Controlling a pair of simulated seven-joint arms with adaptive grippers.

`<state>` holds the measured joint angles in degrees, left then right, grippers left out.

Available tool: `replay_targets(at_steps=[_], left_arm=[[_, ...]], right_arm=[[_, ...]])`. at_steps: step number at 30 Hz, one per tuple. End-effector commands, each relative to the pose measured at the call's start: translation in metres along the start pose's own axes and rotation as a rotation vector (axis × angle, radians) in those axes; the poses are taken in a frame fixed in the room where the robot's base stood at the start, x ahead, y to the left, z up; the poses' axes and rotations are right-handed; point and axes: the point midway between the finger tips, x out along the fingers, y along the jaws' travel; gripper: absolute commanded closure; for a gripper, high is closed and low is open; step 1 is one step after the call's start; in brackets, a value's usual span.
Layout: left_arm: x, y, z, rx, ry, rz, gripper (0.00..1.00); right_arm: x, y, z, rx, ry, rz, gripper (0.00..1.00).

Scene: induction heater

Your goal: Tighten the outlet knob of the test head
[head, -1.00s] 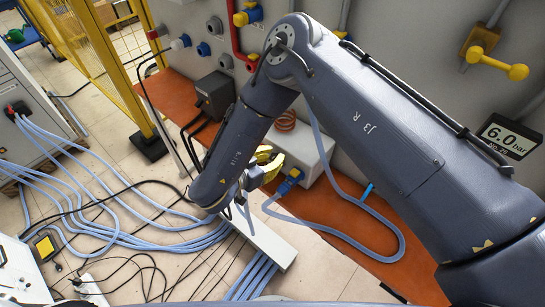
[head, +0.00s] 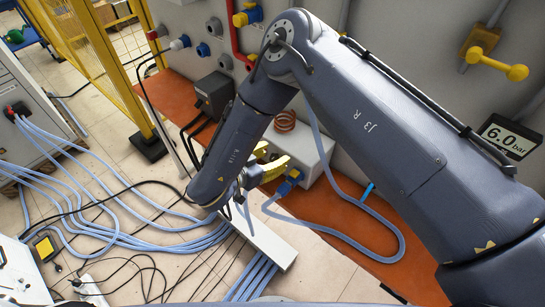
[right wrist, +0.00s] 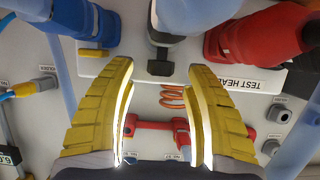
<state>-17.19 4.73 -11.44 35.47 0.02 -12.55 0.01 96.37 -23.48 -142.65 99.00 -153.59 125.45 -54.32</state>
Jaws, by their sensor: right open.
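My right gripper (right wrist: 160,115) is open, with its two yellow fingers spread and nothing between them. In the head view the right gripper (head: 270,162) is partly behind my own forearm, in front of a white box with a copper coil (head: 285,121) on it. In the right wrist view the white test head plate (right wrist: 262,82) carries the label "TEST HEAD". A dark grey knob-like part (right wrist: 160,52) sits at the top middle, beyond the fingertips and apart from them. I cannot tell whether it is the outlet knob. My left gripper is not in view.
A blue fitting (right wrist: 195,14) and a red fitting (right wrist: 258,35) flank the plate's top. A red handle (right wrist: 150,126) shows between the fingers, farther back. A blue connector (head: 290,181) with a hose hangs near the gripper. Pale blue hoses (head: 100,232) cover the floor at left.

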Motion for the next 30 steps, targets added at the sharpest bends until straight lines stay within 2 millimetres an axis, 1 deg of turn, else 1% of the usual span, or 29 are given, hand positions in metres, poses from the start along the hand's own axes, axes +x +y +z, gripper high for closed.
replay_targets(at_steps=[12,18,24,30], left_arm=[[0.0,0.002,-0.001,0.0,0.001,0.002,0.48],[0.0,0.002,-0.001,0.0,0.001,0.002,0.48],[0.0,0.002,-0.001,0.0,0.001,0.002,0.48],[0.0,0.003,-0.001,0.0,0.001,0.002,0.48]], right_arm=[[-0.022,-0.001,-0.056,0.002,0.004,-0.002,0.48],[-0.03,0.0,-0.075,0.001,0.002,0.0,0.48],[-0.034,0.0,-0.085,0.001,0.002,0.0,0.48],[-0.035,0.0,-0.087,0.0,0.001,0.0,0.48]])
